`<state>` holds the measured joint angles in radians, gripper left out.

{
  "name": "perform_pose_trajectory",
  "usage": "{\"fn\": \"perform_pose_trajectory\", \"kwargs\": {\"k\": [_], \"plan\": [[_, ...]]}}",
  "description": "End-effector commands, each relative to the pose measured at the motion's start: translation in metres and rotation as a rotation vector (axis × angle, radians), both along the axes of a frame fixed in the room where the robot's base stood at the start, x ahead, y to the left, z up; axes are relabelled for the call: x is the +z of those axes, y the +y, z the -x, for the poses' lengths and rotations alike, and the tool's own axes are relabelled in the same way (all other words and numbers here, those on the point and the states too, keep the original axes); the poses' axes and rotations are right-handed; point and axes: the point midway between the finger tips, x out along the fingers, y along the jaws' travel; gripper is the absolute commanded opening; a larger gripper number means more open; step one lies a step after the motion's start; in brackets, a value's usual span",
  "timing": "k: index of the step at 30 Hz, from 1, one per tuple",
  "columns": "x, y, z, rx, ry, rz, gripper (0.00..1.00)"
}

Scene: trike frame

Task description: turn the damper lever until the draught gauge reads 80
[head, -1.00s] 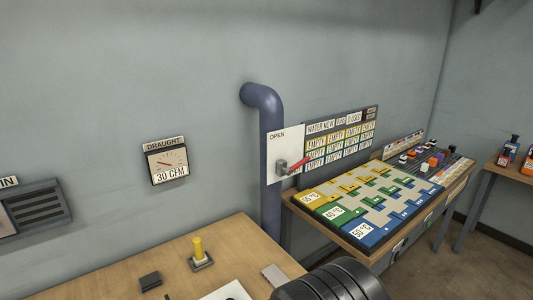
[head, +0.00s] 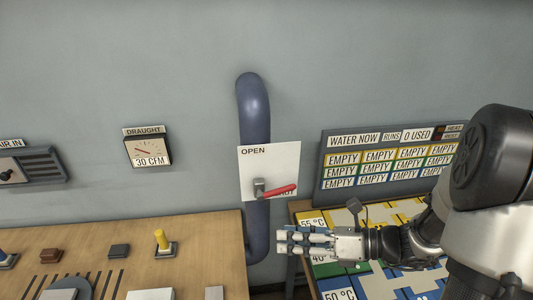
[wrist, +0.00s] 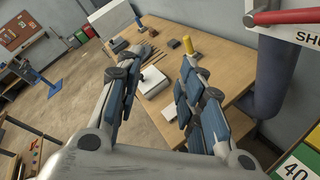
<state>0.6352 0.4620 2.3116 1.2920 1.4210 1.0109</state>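The damper lever (head: 277,191) has a red handle on a grey hub, mounted on a white plate (head: 285,157) marked OPEN on a blue pipe. Its handle points right and slightly up. Its red end also shows at the top right of the wrist view (wrist: 290,16), beside the letters "SHU". The draught gauge (head: 148,150) on the wall at left reads 30 CFM. My gripper (head: 281,241) is below the lever and apart from it, its fingers pointing left. In the wrist view its fingers (wrist: 155,72) are spread with nothing between them.
A wooden table (head: 190,232) with a yellow peg (head: 161,239) and small blocks stands at left below the gauge. A coloured board (head: 375,285) lies below my arm at right. A sign panel (head: 385,157) stands behind it. The blue pipe (head: 254,110) runs up the wall.

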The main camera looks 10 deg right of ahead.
Motion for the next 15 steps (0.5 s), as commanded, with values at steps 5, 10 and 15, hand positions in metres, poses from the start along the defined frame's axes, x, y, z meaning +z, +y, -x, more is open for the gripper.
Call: {"fn": "perform_pose_trajectory", "kwargs": {"k": [5, 10, 15], "plan": [[-0.014, -0.072, -0.043, -0.357, 0.222, -0.351, 0.35], [-0.029, -0.112, -0.057, -0.523, 0.305, -0.524, 0.35], [-0.034, -0.115, -0.067, -0.556, 0.322, -0.561, 0.35]]}}
